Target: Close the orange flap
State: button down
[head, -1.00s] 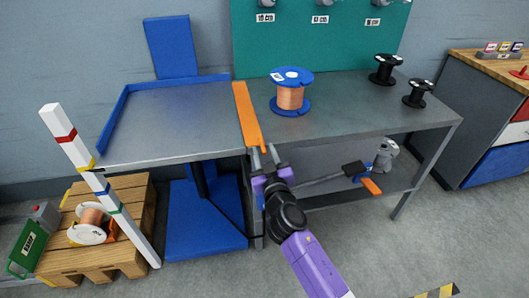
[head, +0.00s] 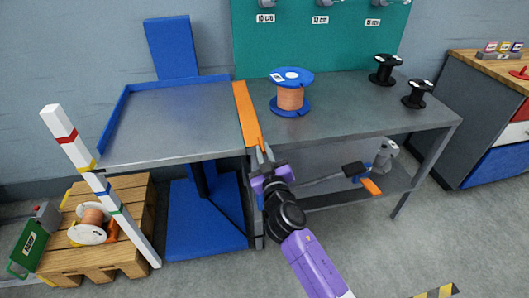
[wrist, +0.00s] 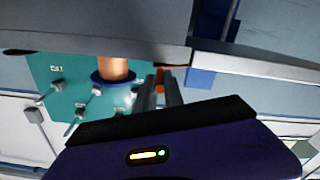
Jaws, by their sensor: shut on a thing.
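The orange flap (head: 244,112) is a long narrow strip along the seam between the blue-edged lift table (head: 165,128) and the grey workbench (head: 345,108). It looks roughly level with both tops. A narrow orange tab at its front end reaches past the table edge. My gripper (head: 264,152) is shut on this tab, just in front of the bench's left front corner. In the wrist view the orange tab (wrist: 159,79) shows between my gripper's fingers (wrist: 164,92); most of the flap is hidden there.
A copper wire spool with blue flanges (head: 291,92) stands on the bench just right of the flap. Two black spools (head: 385,70) stand farther right. The bench's lower shelf (head: 325,190) holds tools. A striped post (head: 100,185) and a wooden pallet (head: 75,260) are at left.

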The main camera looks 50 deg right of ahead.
jog(key=shift+w+a+r+n+p, duration=0.55)
jog(key=shift+a+n+p, duration=0.2)
jog(key=shift+n, duration=1.95)
jog(key=shift+w+a+r+n+p, duration=0.6)
jog(key=shift+a+n, duration=0.3)
jog(key=shift+n, duration=1.8)
jog(key=shift+w+a+r+n+p, duration=0.55)
jog(key=shift+a+n+p, duration=0.2)
jog(key=shift+n, duration=1.95)
jog(key=shift+a, duration=0.1)
jog(key=c, duration=1.5)
grip_release()
jog(key=shift+o, duration=0.2)
jog(key=shift+s, duration=0.1)
jog(key=v, duration=0.7)
jog(key=shift+s+a, duration=0.2)
jog(key=shift+s, duration=0.1)
